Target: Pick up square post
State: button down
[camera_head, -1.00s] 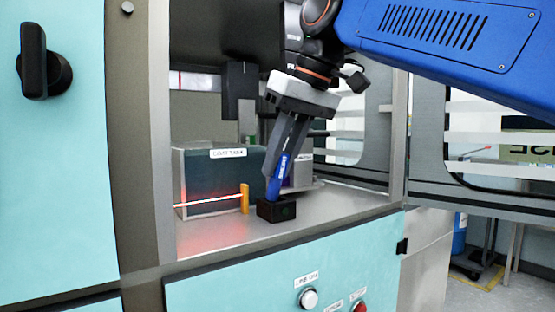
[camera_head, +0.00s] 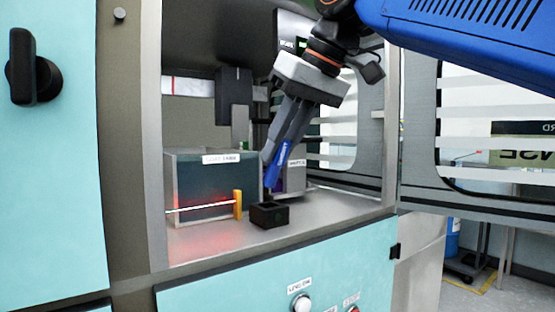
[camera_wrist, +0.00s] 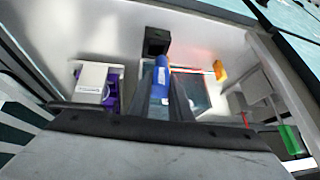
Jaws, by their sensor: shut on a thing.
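The square post (camera_head: 277,165) is blue and is held tilted between the fingers of my gripper (camera_head: 281,150). Its lower end is above the small black square holder (camera_head: 269,214), which stands on the grey cabinet floor. The holder's top opening shows empty and the post is clear of it. In the wrist view the blue post (camera_wrist: 160,80) sticks out between the two dark fingers, with the black holder (camera_wrist: 156,42) beyond it. The upper part of the post is hidden by the fingers.
A dark labelled tank (camera_head: 203,185) stands left of the holder, with an orange post (camera_head: 238,205) and a red light beam in front. A grey and purple unit (camera_head: 293,176) stands behind right. The cabinet's side walls and open door (camera_head: 480,215) bound the space.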

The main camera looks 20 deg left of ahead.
jog(key=shift+s+d+r, duration=0.15)
jog(key=shift+r, duration=0.7)
jog(key=shift+s+d+r, duration=0.15)
jog(key=shift+d, duration=0.05)
jog(key=s+d+r+g+h, duration=0.2)
jog(key=s+d, duration=1.1)
jog(key=d, duration=0.2)
jog(key=shift+s+d, duration=0.2)
jog(key=shift+d, duration=0.15)
